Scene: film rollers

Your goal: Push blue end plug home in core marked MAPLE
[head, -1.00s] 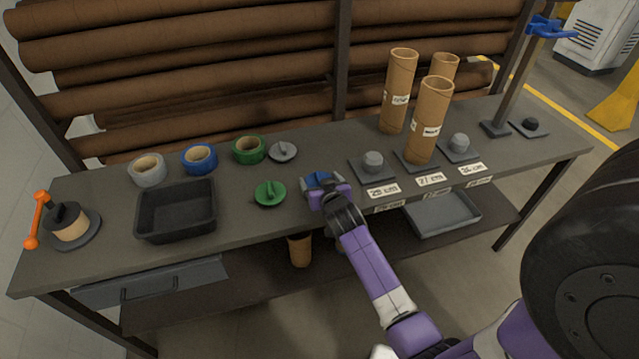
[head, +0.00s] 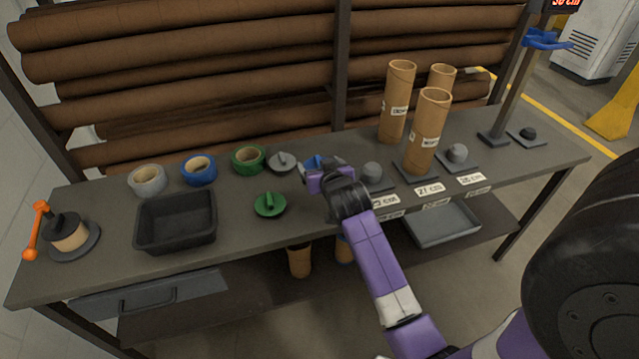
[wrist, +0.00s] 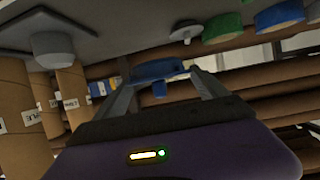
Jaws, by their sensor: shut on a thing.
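My gripper (head: 318,172) is shut on the blue end plug (wrist: 158,70) and holds it above the table, left of the front-left grey post. The plug also shows at the gripper's tip in the head view (head: 313,161). Three brown cardboard cores stand upright at the table's right: a back-left one (head: 396,125), a front one (head: 431,112) and a back-right one (head: 442,77) partly hidden. Front and back-left cores carry white labels, too small to read surely. Cores also show at the left of the wrist view (wrist: 18,85). The plug is apart from them.
A green plug (head: 270,206) and a grey plug (head: 281,162) lie left of my gripper. Tape rolls (head: 198,170) and a black tray (head: 176,247) are further left. Grey posts on plates (head: 371,172) stand near the cores. A blue-clamped stand (head: 510,95) is at right.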

